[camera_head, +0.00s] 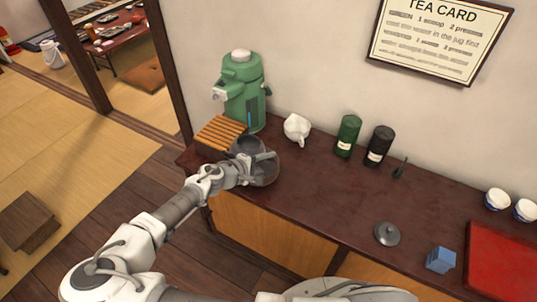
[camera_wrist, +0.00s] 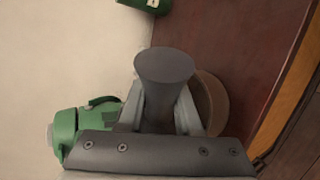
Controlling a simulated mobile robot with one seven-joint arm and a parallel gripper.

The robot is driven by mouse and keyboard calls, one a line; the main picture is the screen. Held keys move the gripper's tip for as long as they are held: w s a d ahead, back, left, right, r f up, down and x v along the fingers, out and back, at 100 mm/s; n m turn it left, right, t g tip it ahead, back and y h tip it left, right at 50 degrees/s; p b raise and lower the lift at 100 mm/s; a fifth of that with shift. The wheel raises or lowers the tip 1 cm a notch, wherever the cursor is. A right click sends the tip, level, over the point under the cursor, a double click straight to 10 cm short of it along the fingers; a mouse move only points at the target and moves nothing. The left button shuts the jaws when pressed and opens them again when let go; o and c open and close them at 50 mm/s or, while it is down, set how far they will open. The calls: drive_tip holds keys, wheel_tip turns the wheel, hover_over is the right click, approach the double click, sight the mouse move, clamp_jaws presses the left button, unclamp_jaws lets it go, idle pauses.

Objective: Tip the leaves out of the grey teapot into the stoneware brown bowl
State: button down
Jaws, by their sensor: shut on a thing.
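The grey teapot (camera_head: 246,146) is at the left part of the counter in the head view, without its lid on as far as I can see. My gripper (camera_head: 259,159) is shut on it. In the wrist view a flared dark grey part of the teapot (camera_wrist: 165,68) stands between the two fingers (camera_wrist: 162,110). The stoneware brown bowl (camera_head: 269,178) is just beside and below the gripper, partly hidden. Its rim also shows behind the right finger in the wrist view (camera_wrist: 217,100). The leaves cannot be seen, and I cannot tell how far the teapot is tilted.
A slatted wooden tray (camera_head: 219,132) and a green flask (camera_head: 243,90) stand behind left. A white jug (camera_head: 297,127), a green canister (camera_head: 348,135) and a black canister (camera_head: 379,145) line the wall. The counter's middle is clear.

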drive_tip(key=g+y+p, duration=0.1)
drive_tip(key=y+p, duration=0.1)
drive_tip(key=p, duration=0.1)
drive_tip(key=g+y+p, duration=0.1)
drive_tip(key=p, duration=0.2)
drive_tip(key=a+g+y+p, duration=0.1)
drive_tip(key=y+p, duration=0.1)
drive_tip(key=p, duration=0.1)
drive_tip(key=shift+s+m+g+y, duration=0.3)
drive_tip(key=shift+s+m+g, duration=0.05)
drive_tip(key=shift+m+g, duration=0.05)
drive_tip(key=shift+a+y, duration=0.1)
drive_tip(key=shift+y, duration=0.2)
drive_tip(key=shift+f+g, duration=0.1)
drive_tip(key=shift+g, duration=0.2)
drive_tip(key=shift+a+g+y+b, duration=0.1)
drive_tip(key=shift+g+y+b, duration=0.2)
drive_tip(key=shift+y+b, duration=0.4)
drive_tip(key=g+y+b, duration=0.2)
drive_tip(key=y+b, duration=0.2)
drive_tip(key=m+g+y+b, duration=0.1)
drive_tip(key=g+y+b, duration=0.1)
drive_tip(key=y+b, duration=0.2)
drive_tip(key=r+g+y+b, duration=0.1)
drive_tip(key=g+y+b, duration=0.2)
drive_tip(key=b, duration=0.3)
drive_tip(key=shift+w+d+y, duration=0.15)
drive_tip(key=shift+d+y, duration=0.2)
drive_tip(key=shift+y, duration=0.35)
